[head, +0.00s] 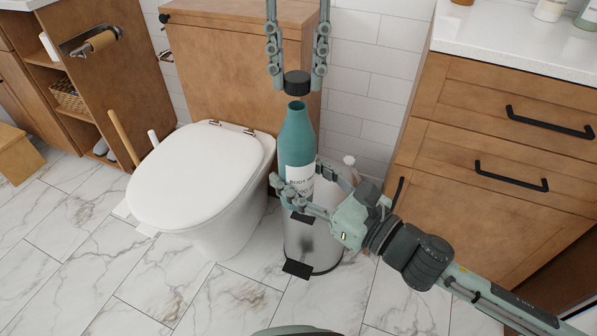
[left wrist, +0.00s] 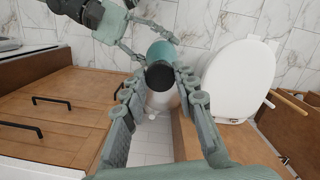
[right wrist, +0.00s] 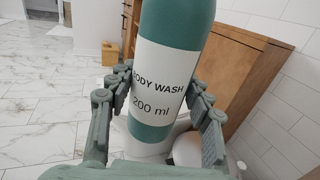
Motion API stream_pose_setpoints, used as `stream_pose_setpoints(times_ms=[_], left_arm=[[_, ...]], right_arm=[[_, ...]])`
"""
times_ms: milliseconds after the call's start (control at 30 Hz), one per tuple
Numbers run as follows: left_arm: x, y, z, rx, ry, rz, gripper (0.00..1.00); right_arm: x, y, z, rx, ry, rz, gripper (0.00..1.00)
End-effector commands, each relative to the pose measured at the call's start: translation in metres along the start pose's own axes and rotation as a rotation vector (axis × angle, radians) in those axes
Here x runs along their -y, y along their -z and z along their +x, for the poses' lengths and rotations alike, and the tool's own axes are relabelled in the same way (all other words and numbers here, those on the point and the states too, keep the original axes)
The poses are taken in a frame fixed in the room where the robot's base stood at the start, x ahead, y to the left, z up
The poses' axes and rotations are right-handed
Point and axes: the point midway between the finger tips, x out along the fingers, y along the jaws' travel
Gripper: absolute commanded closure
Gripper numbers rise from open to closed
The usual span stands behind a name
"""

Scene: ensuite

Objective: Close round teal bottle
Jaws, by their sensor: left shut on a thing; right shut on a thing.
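The round teal bottle (head: 297,140) has a white body wash label and stands upright, its neck open at the top. My right gripper (head: 293,195) is shut on its lower body; the right wrist view shows the fingers on both sides of the bottle (right wrist: 172,95). My left gripper (head: 296,75) points down and is shut on the black cap (head: 297,83). The cap is just above the bottle's open neck, with a small gap visible in the head view. In the left wrist view the cap (left wrist: 160,76) hides most of the teal bottle (left wrist: 160,52).
A metal pedal bin (head: 310,245) stands below the bottle. A white toilet (head: 200,175) is at the left. A wooden drawer cabinet (head: 500,150) with a white top is at the right. Open tiled floor lies in front.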

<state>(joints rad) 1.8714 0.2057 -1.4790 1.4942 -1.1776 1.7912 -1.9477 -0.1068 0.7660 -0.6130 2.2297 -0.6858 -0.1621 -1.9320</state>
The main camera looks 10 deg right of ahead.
Motion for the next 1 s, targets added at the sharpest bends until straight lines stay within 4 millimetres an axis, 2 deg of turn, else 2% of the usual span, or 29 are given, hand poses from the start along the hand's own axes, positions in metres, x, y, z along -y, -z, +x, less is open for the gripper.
stream_pose_setpoints(times_ms=[133, 1000], left_arm=[[0.0005, 0.0008, 0.0072, 0.000, 0.001, 0.000, 0.81], [0.0000, 0.0006, 0.0112, 0.005, 0.001, 0.000, 0.81]], right_arm=[[-0.0002, -0.0020, 0.0002, 0.003, -0.001, -0.001, 1.00], [-0.0002, -0.0018, 0.0002, 0.003, -0.001, -0.001, 1.00]])
